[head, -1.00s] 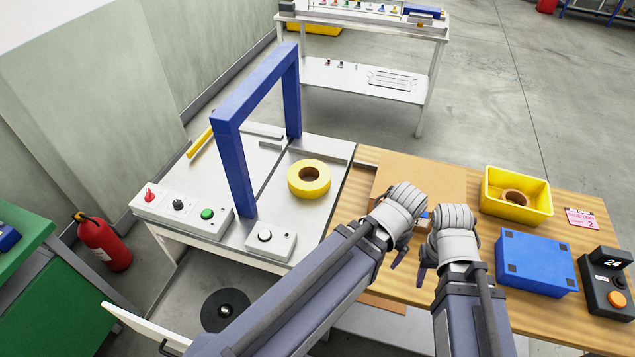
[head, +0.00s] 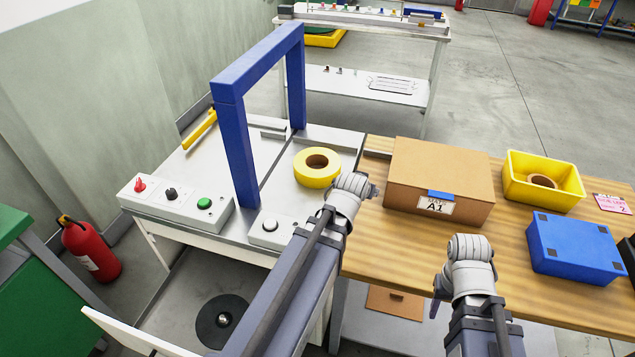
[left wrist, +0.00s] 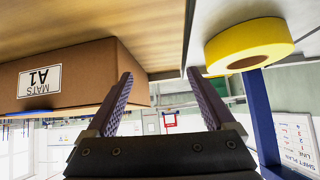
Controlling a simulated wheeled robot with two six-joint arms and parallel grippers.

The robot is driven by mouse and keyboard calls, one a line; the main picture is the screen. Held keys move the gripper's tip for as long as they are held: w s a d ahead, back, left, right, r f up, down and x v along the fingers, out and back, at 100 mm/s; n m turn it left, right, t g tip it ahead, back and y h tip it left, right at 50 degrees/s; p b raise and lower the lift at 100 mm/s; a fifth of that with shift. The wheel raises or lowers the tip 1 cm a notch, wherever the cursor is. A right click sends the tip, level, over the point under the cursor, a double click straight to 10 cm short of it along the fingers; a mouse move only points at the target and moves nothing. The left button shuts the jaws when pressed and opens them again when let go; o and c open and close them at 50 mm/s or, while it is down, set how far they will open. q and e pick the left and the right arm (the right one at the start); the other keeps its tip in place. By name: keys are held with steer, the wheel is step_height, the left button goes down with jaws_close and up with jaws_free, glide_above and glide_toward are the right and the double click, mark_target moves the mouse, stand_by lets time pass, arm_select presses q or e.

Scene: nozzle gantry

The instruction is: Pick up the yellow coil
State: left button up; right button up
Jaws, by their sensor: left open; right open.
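The yellow coil (head: 318,180) lies flat on the light grey gantry table, near its right edge and to the right of the blue gantry frame (head: 240,150). In the left wrist view, which is upside down, the yellow coil (left wrist: 235,45) shows at the upper right, outside the fingers. My left gripper (left wrist: 158,78) is open and empty between the coil and a cardboard box. In the head view my left gripper (head: 372,190) is just right of the coil, its fingers mostly hidden. My right gripper (head: 437,300) is open over the wooden table's front, apart from the coil.
The cardboard box (head: 430,175) marked A1 stands on the wooden table (head: 400,262). A yellow bin (head: 560,198) holding a brownish ring and a blue box (head: 575,250) stand further right. A control panel (head: 175,203) and a small button box (head: 270,230) sit at the gantry table's front.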

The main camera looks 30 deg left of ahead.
mark_target(335, 165)
arm_select(q)
steer(key=a+t+b, duration=0.1)
steer(key=a, duration=0.2)
steer(key=w+a+n+t+y+b, duration=0.1)
steer(key=a+b, duration=0.1)
steer(key=a, duration=0.2)
steer(key=w+a+f+n+t+y+b, duration=0.1)
steer(key=a, duration=0.2)
steer(key=shift+w+a+b, duration=0.15)
steer(key=shift+w+b, duration=0.1)
steer(key=shift+b, duration=0.05)
steer(key=shift+a+r+t+y, duration=0.25)
steer(key=shift+a+t+y, duration=0.05)
steer(key=shift+a, duration=0.1)
steer(key=shift+b+x, duration=0.6)
steer(key=shift+x, duration=0.8)
steer(key=shift+w+f, duration=0.15)
steer(key=shift+f, duration=0.1)
steer(key=b+x, duration=0.1)
steer(key=x, duration=0.1)
steer(key=b+x, duration=0.2)
steer(key=shift+w+a+f, duration=0.15)
steer(key=shift+a+f, duration=0.05)
steer(key=shift+f, duration=0.35)
steer(key=shift+r, duration=0.1)
arm_select(e)
step_height(335, 165, down, 11)
arm_select(q)
jaws_close()
